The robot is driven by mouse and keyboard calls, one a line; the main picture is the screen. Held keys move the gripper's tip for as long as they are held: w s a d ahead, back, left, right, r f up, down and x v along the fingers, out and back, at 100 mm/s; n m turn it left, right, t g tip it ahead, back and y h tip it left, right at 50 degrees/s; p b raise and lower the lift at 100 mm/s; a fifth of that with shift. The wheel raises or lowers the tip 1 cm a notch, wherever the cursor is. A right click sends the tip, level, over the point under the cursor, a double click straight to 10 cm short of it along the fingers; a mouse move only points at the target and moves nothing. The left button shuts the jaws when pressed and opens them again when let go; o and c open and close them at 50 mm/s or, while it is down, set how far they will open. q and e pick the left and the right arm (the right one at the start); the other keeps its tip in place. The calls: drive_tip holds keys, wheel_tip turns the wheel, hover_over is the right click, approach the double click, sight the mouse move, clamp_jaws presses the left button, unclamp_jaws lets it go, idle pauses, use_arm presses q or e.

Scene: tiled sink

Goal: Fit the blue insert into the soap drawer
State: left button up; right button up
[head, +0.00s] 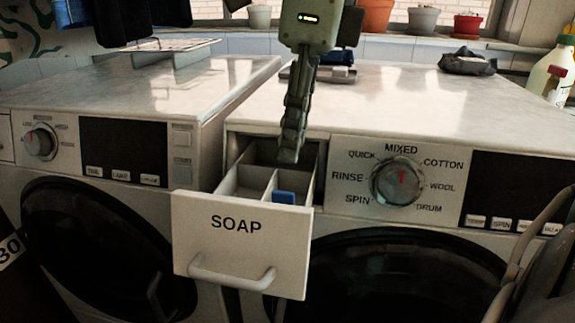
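The soap drawer (241,243) is pulled out from the right-hand machine, with a white front marked SOAP and a bar handle. Dividers split its inside into compartments. The small blue insert (284,197) shows in the right compartment, just behind the front panel. Its lower part is hidden by the panel, so I cannot tell how it is seated.
The program dial (396,183) is right of the drawer. The left machine (120,100) stands close beside it, with a wire rack (165,48) on top. A dark cloth (468,62) and a bottle (550,72) are at the back right. The right machine's top (420,100) is mostly clear.

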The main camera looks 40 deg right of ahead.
drive_tip(key=r, duration=0.3)
drive_tip(key=shift+s+d+r, duration=0.15)
drive_tip(key=shift+s+r, duration=0.1)
drive_tip(key=shift+r, duration=0.15)
